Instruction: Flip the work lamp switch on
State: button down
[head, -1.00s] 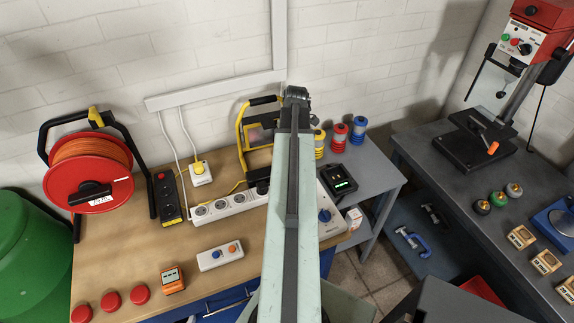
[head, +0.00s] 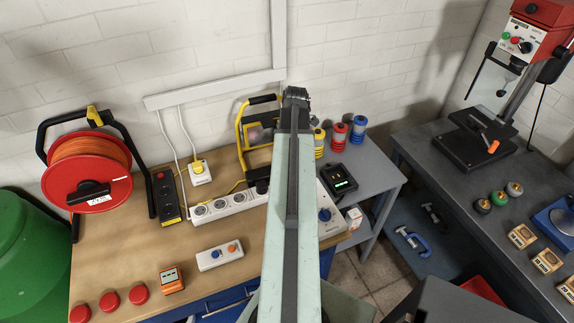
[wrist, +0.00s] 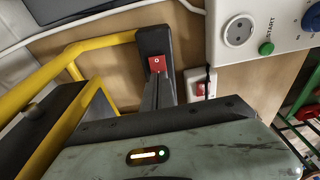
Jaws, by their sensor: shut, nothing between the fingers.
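The work lamp has a yellow tube frame (head: 240,140) and a black top handle; it stands at the back of the wooden bench, partly hidden by my arm in the head view. In the wrist view its yellow frame (wrist: 60,62) runs to a black switch block with a red rocker switch (wrist: 157,63) marked 0. My gripper (wrist: 157,78) is shut and empty, its fingertips just below the rocker in the picture. I cannot tell whether they touch it. In the head view the gripper is hidden behind my arm.
A white socket strip (head: 225,206) lies right beside the lamp. A panel with a green START button (wrist: 266,48) and a small red switch (wrist: 204,89) sit right of the switch block. A red cable reel (head: 60,193) stands left; a charger (head: 340,181) lies right.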

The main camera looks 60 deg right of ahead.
jog(key=shift+f+b, duration=0.45)
jog(key=shift+f, duration=0.05)
jog(key=shift+r, duration=0.1)
notch_tip(320, 180, up, 7)
jog(key=p, duration=0.7)
dwell(0.5)
